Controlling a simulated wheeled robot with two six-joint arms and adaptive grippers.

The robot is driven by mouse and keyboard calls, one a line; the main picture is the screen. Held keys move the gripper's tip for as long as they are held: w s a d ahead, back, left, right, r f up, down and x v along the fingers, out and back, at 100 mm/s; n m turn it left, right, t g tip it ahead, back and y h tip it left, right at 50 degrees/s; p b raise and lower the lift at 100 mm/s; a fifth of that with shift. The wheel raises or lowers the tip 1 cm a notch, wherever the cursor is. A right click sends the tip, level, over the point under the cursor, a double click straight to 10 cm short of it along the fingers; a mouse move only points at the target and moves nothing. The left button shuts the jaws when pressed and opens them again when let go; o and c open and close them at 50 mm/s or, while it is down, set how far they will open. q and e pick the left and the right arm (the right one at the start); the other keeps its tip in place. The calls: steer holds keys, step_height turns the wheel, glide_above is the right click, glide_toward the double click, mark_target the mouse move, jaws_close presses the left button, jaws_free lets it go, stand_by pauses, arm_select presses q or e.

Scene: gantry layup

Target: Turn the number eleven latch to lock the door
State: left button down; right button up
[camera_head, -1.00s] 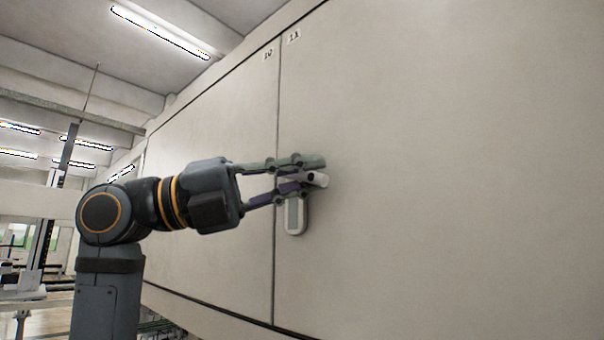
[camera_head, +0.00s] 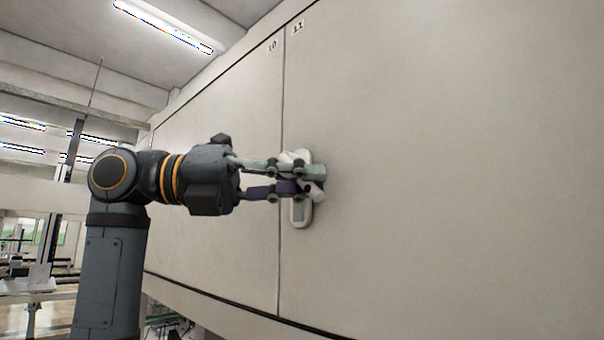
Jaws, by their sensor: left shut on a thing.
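The number eleven door (camera_head: 440,190) is a large pale panel, flush beside the number ten door along a thin vertical seam. Its label (camera_head: 298,27) is near the top left corner. The white latch (camera_head: 302,213) is mounted on this door just right of the seam. My left gripper (camera_head: 312,178) comes in from the left and is shut on the latch handle. The fingers cover much of the handle, so its exact angle is hard to tell. The latch plate shows above and below the fingers. My right gripper is not in view.
The number ten door (camera_head: 215,150) lies left of the seam and looks flush. A ceiling lamp (camera_head: 165,25) hangs at the upper left. Gantry equipment (camera_head: 35,270) stands at the far left. The door face right of the latch is clear.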

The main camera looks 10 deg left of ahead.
arm_select(q)
steer(key=shift+w+a+f+m+y, duration=0.2)
steer(key=shift+f+m+y, duration=0.1)
steer(key=shift+m+y, duration=0.25)
steer(key=shift+w+a+f+m+y, duration=0.1)
steer(key=shift+a+f+m+y, duration=0.15)
steer(key=shift+m+y, duration=0.25)
steer(key=shift+f, duration=0.1)
steer(key=c, duration=1.6)
jaws_free()
steer(key=shift+d, duration=0.3)
steer(key=v, duration=1.2)
